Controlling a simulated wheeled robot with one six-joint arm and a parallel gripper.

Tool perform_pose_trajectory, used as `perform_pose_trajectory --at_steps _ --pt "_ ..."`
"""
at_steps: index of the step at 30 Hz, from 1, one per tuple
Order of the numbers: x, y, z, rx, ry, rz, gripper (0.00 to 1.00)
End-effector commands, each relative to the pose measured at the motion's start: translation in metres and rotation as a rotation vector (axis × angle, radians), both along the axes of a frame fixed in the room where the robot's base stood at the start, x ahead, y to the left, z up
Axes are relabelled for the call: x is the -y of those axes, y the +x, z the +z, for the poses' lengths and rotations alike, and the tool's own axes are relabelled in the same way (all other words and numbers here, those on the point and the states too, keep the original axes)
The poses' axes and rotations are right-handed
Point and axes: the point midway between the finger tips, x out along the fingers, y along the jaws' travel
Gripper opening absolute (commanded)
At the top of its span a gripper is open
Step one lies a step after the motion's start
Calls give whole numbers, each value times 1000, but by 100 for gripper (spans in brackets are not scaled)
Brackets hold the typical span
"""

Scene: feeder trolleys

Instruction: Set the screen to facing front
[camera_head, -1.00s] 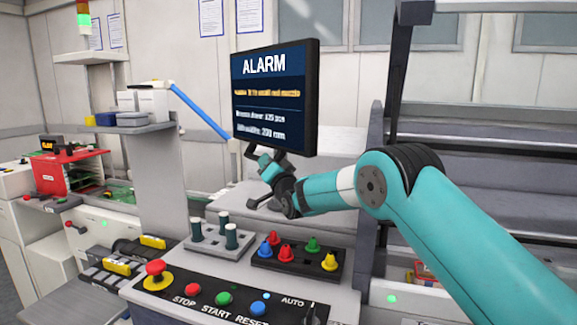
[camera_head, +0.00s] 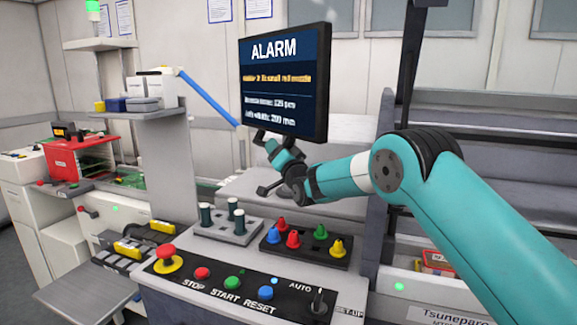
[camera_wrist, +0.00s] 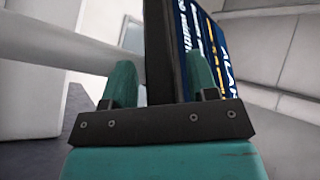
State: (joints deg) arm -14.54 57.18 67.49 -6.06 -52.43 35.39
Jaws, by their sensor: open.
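The screen (camera_head: 284,84) is a dark-framed panel reading ALARM in the head view, mounted on a blue arm (camera_head: 208,97). It is turned slightly, its right side edge showing. My gripper (camera_head: 268,137) is at the screen's lower left edge, and its fingertips are partly hidden there. In the wrist view the screen (camera_wrist: 190,50) stands edge-on between the two teal fingers of my gripper (camera_wrist: 163,80). The fingers are apart, one on each side of the screen's frame. I cannot tell whether either finger touches it.
Below the screen is a control panel (camera_head: 190,291) with a red stop button (camera_head: 167,258), coloured buttons and a switch. A grey post with shelves (camera_head: 160,114) stands left.

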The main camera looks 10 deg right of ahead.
Motion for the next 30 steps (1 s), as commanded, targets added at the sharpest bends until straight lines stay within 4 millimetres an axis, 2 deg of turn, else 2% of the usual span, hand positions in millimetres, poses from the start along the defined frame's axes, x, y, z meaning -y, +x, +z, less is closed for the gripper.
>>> perform_pose_trajectory --at_steps 8,21,25,30 --pt "13 -37 -16 -3 -1 0 53" --pt "43 -127 -49 -2 1 -1 53" --pt "47 -143 -53 -1 0 1 53" --pt "51 -153 -53 -1 1 0 53"
